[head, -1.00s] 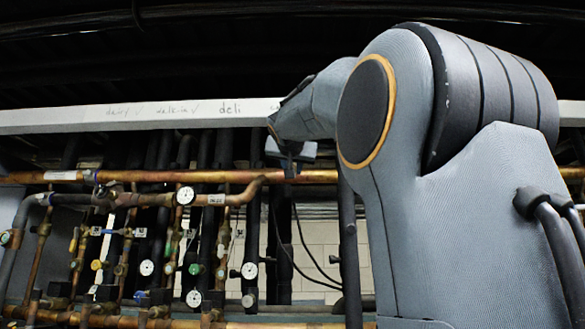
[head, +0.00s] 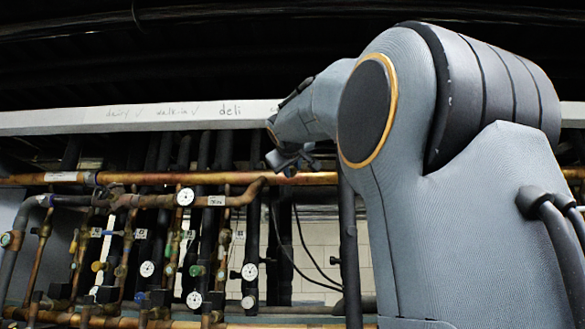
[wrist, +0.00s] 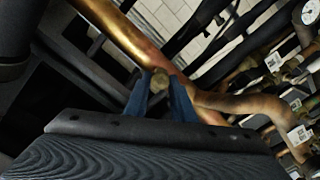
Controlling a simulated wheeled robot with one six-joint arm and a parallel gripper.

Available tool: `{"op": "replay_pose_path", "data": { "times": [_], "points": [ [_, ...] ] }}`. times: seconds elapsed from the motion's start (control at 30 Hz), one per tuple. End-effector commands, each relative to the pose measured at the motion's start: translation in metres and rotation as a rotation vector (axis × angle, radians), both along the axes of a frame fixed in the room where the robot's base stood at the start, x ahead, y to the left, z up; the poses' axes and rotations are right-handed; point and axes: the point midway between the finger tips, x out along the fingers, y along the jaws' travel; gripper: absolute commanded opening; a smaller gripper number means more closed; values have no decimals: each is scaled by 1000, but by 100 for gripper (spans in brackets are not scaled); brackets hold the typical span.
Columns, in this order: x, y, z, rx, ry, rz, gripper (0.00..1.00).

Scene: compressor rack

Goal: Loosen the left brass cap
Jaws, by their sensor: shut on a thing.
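In the wrist view, my gripper (wrist: 161,82) has its two blue fingers on either side of a small brass cap (wrist: 160,78). The fingers are shut on the cap, whose rounded end shows between the tips. The cap sits against a thick copper pipe (wrist: 124,36) that runs diagonally behind it. In the head view, my gripper (head: 292,158) is at the horizontal copper pipe (head: 225,179), below the white beam. The cap is too small or hidden there, and I cannot make out a second cap.
A white beam (head: 60,119) with handwriting runs above the pipes. Several dark vertical pipes, gauges (head: 185,196) and valves fill the left. Black cables (head: 290,250) hang below my gripper. In the wrist view, a bent copper pipe (wrist: 240,103) lies close to the right finger.

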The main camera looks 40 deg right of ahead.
Motion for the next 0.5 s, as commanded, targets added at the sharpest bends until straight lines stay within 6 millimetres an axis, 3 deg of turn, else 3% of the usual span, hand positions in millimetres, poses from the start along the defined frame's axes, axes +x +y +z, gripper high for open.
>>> {"op": "replay_pose_path", "data": {
  "times": [0.5],
  "points": [
    [0, 1, 1, -205, 152, 1, 0]
  ]
}}
